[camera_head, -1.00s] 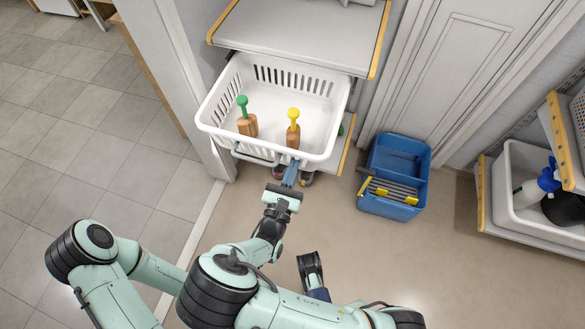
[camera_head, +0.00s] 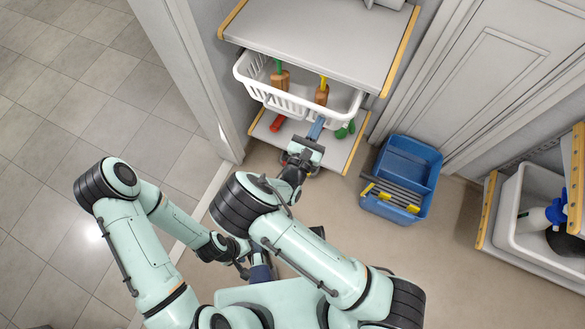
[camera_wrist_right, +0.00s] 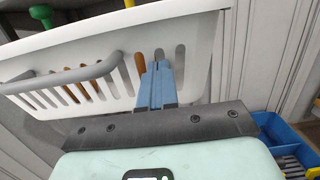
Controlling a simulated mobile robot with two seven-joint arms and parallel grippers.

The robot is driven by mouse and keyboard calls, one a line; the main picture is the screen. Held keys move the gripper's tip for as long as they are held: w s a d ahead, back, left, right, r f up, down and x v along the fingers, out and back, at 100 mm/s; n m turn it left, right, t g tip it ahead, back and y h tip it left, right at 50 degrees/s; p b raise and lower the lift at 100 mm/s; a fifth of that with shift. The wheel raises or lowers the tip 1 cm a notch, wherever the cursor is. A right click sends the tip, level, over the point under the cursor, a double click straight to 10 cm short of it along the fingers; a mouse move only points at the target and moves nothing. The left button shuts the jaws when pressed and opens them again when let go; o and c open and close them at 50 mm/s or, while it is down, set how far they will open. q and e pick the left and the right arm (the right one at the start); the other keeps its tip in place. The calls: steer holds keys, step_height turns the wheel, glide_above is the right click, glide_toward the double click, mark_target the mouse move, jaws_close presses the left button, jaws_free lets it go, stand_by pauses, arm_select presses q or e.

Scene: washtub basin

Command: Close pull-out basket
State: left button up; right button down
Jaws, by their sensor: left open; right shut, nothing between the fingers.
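The white pull-out basket (camera_head: 290,104) is mostly under the grey shelf top, with its front part still showing. It holds two wooden-headed tools, one with a green handle (camera_head: 279,68) and one with a yellow handle (camera_head: 323,84). My right gripper (camera_head: 316,128) is shut and empty, with its blue fingers at the basket's front wall. In the right wrist view the fingers (camera_wrist_right: 159,84) are against or very near the slotted wall (camera_wrist_right: 120,75), right of the grey handle (camera_wrist_right: 60,76). My left gripper (camera_head: 262,272) is open, low and away from the basket, partly hidden by my arms.
The grey shelf top (camera_head: 320,40) overhangs the basket. A lower shelf (camera_head: 300,134) holds red and green items. A blue bucket (camera_head: 405,180) stands on the floor to the right. Another shelf with a white bin (camera_head: 520,215) is at far right. A wall edge is close at left.

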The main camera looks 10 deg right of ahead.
mark_target(328, 105)
steer(key=x, duration=0.4)
steer(key=f+x, duration=0.1)
steer(key=x, duration=0.2)
steer(key=shift+w+d+p, duration=0.1)
steer(key=shift+w+p, duration=0.05)
steer(key=shift+p, duration=0.2)
arm_select(q)
steer(key=shift+s+r, duration=0.25)
steer(key=shift+r, duration=0.15)
arm_select(e)
steer(key=shift+w+d+r, duration=0.1)
steer(key=shift+w+r, duration=0.1)
steer(key=shift+r, duration=0.05)
